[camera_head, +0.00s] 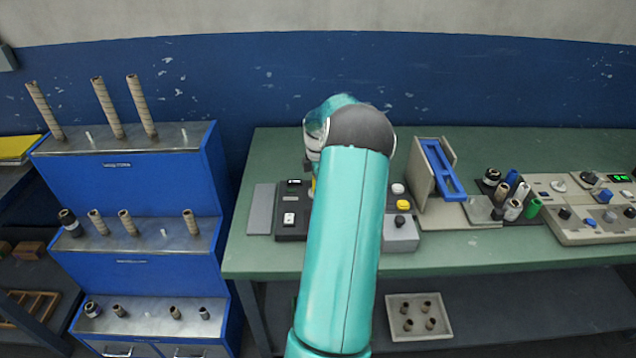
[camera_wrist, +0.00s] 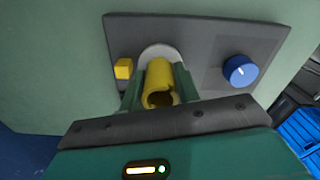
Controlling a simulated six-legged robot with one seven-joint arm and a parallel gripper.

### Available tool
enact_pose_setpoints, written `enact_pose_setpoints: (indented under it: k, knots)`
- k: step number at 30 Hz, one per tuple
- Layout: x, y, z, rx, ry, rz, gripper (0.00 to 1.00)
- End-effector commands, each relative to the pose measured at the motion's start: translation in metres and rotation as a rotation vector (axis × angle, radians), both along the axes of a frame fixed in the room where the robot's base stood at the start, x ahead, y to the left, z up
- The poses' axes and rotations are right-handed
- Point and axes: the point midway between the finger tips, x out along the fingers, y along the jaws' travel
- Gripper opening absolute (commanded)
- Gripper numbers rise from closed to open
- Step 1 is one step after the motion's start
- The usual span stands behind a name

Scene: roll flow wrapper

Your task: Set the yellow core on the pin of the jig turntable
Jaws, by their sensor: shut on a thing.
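The yellow core (camera_wrist: 158,72) is between the green fingers of my gripper (camera_wrist: 160,90) in the wrist view. Its open end faces the camera. Just behind it is the pale grey round turntable (camera_wrist: 158,50) on the dark grey jig plate (camera_wrist: 206,45). The core covers most of the turntable, and the pin is hidden. I cannot tell whether the core touches the turntable or is apart from it. In the head view my arm hides most of the jig and my gripper.
The jig plate carries a yellow button (camera_wrist: 123,68) and a blue knob (camera_wrist: 240,69). On the green bench (camera_head: 280,150), a blue frame (camera_head: 441,168) and several small rolls (camera_head: 514,209) stand right of my arm. A blue stepped rack (camera_head: 140,179) with brown cores stands left.

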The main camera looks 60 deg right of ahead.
Motion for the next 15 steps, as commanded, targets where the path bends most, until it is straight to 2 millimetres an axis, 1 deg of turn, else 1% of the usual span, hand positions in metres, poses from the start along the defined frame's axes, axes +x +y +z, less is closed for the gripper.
enact_pose_setpoints:
  k: [11,12,15]
  knots:
    - [0.0003,0.0003,-0.002,0.0,0.0,0.0,0.11]
    - [0.0002,0.0002,-0.002,0.0,0.0,0.0,0.4]
    - [0.0001,0.0002,-0.002,0.0,0.0,0.0,0.57]
